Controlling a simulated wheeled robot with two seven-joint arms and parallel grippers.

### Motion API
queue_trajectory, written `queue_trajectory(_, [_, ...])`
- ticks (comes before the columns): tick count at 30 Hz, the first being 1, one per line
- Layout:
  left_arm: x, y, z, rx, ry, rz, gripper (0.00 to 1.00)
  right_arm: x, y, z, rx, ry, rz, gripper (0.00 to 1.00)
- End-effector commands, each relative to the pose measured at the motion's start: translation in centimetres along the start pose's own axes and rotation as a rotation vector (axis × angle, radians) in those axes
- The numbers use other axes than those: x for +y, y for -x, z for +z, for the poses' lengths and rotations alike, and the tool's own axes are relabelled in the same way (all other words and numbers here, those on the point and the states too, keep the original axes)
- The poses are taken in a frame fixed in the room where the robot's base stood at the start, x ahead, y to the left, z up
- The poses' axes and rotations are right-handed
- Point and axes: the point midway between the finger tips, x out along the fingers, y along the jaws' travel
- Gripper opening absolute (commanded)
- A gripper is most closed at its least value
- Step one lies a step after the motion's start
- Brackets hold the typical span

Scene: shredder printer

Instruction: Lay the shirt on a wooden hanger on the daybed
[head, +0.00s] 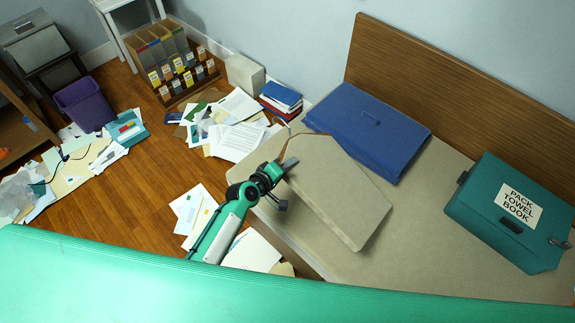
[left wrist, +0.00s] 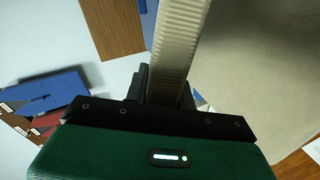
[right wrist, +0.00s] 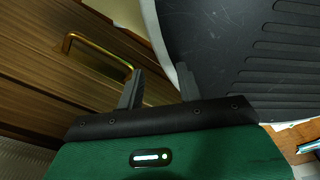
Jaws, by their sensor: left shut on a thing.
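The shirt (head: 338,195) is a flat beige piece with a thin wooden hanger edge (head: 290,137) along its top left. It is over the left part of the beige daybed (head: 425,245); I cannot tell if it touches the surface. My left gripper (head: 288,168) is shut on the shirt's left edge. In the left wrist view a ribbed beige strip of the shirt (left wrist: 178,50) runs between the fingers (left wrist: 168,88). My right gripper (right wrist: 160,85) is open and empty, and shows only in the right wrist view.
A blue folded case (head: 368,130) and a teal bag labelled "PACK TOWEL BOOK" (head: 510,212) lie on the daybed, with bare room between. A wooden backboard (head: 460,80) rises behind. Papers (head: 235,140) litter the floor. A brass handle (right wrist: 95,52) is near my right gripper.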

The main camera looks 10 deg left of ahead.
Motion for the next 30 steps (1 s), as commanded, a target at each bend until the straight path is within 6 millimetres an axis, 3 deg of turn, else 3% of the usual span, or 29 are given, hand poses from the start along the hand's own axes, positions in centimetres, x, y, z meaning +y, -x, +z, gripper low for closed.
queue_trajectory(11, [-0.1,-0.1,0.0,0.000,0.001,0.001,0.00,0.0,0.0,-0.3,0.003,-0.001,0.000,0.36])
queue_trajectory(12, [-0.1,-0.1,0.0,0.000,0.001,0.001,0.29,0.0,0.0,-0.3,0.003,-0.001,0.000,0.36])
queue_trajectory(15, [-0.1,-0.1,0.0,0.000,0.000,0.001,0.49,0.0,0.0,-0.3,0.002,-0.001,0.000,0.36])
queue_trajectory(16, [-0.1,-0.1,0.0,0.000,0.000,0.001,0.51,0.0,0.0,-0.2,0.002,-0.001,0.000,0.36])
queue_trajectory(25, [-0.2,0.1,0.1,-0.001,-0.001,-0.001,0.51,-0.1,-0.1,-0.1,0.000,-0.001,0.000,0.36])
queue_trajectory(30, [-0.3,1.7,0.1,-0.001,0.000,-0.002,0.51,-0.1,0.0,-0.1,0.001,-0.001,-0.001,0.36])
